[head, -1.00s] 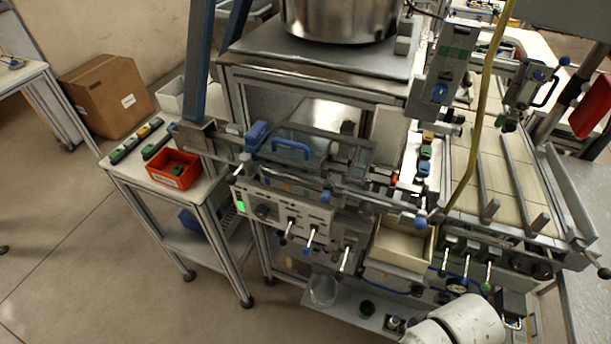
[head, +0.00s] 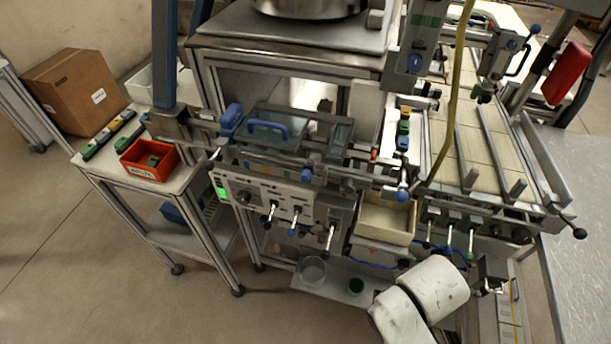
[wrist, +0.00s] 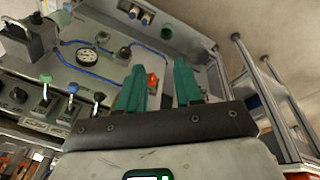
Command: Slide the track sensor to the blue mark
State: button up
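My gripper (wrist: 160,76) shows in the wrist view as two teal fingers, set apart with no object gripped between them. A small orange-red part shows behind the gap, beyond the fingers. In the head view my white arm is at the lower right, and I cannot make out the gripper there. I cannot tell for sure which part is the track sensor. A grey block with a blue knob (head: 496,62) sits on the upper right rail. Blue knobs (head: 402,195) also sit along the machine's front rails. No blue mark can be told apart surely from these knobs.
Levers (head: 450,235) stick out from the machine front. An open beige bin (head: 387,219) sits among them. A low shelf (head: 325,285) holds a clear cup. A side table with a red bin (head: 150,158) is at left. The wrist view shows a gauge (wrist: 87,54) and toggle levers.

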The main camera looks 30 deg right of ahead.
jog(key=w+h+b, duration=0.1)
jog(key=w, duration=0.1)
jog(key=w+r+m+t+h+b, duration=0.1)
jog(key=w, duration=0.2)
jog(key=w+t+h, duration=0.1)
jog(key=w, duration=0.1)
jog(key=shift+w+a+r+m+b, duration=0.25)
jog(key=shift+w+m+b, duration=0.05)
jog(key=shift+w+b, duration=0.1)
jog(key=shift+c, duration=0.5)
jog(key=m+t+h+b, duration=0.6)
jog(key=t+h+b, duration=0.1)
jog(key=t+h, duration=0.15)
send_near(304, 178)
jog(key=shift+t+y, duration=0.35)
jog(key=p+x, duration=0.1)
jog(key=x, duration=0.4)
jog(key=p+x, duration=0.2)
jog(key=x, duration=0.4)
jog(key=shift+s+d+r, duration=0.1)
jog(key=shift+s+d, duration=0.1)
jog(key=shift+d, duration=0.05)
jog(key=shift+c, duration=0.2)
grip_shut()
